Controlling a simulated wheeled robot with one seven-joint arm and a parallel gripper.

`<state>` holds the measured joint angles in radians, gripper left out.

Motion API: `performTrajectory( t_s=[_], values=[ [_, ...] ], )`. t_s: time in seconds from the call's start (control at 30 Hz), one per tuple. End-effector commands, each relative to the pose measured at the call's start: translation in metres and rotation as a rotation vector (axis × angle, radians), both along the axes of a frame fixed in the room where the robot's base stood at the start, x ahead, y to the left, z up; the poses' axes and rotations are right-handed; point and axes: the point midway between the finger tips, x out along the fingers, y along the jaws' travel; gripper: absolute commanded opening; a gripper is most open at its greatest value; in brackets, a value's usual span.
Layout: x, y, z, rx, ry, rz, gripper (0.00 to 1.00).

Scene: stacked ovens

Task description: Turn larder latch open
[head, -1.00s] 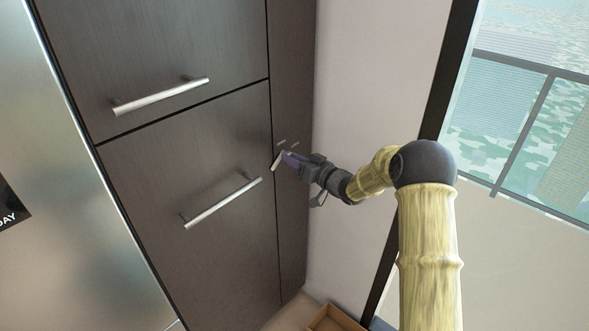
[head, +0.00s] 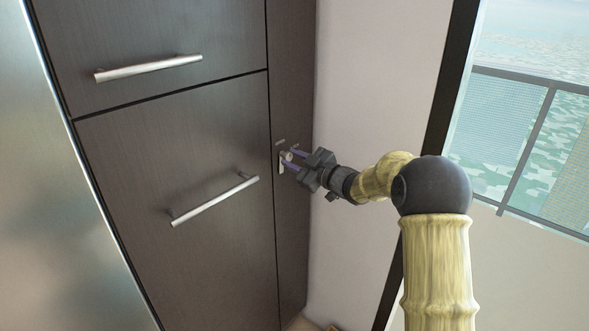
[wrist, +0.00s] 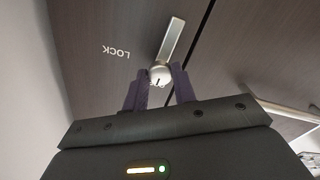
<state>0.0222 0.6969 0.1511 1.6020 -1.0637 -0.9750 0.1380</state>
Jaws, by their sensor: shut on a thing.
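The larder latch is a small silver piece on the narrow dark panel right of the doors in the head view (head: 282,163). Its flat lever hangs down nearly upright there. The wrist view shows its round knob (wrist: 160,75) and its lever (wrist: 172,40), which runs up and slightly right from the knob. The word LOCK is printed upside down left of the lever. My gripper (head: 290,160) has its purple fingers on both sides of the knob, shut on it, in the wrist view (wrist: 160,88). The lever is outside the fingers.
Dark doors with bar handles (head: 215,200) stand left of the latch. A pale wall (head: 370,70) is close on the right, beside a dark window frame (head: 450,70). A steel front (head: 50,200) is at far left.

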Motion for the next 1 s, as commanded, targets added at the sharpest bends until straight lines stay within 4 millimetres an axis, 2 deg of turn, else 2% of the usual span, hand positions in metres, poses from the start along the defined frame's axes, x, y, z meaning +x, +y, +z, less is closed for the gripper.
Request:
performTrajectory(
  t_s=[0.03,0.67,0.7,0.8,1.0],
  values=[
    [-0.0004,0.0002,-0.0044,-0.015,-0.015,0.001,0.04],
    [-0.0002,0.0002,-0.0019,-0.061,-0.069,0.001,0.04],
    [-0.0003,0.0005,-0.0020,-0.060,-0.069,0.001,0.31],
    [-0.0003,0.0010,-0.0017,-0.059,-0.069,0.001,0.49],
    [-0.0005,0.0016,-0.0008,-0.057,-0.071,0.003,0.49]
  ],
)
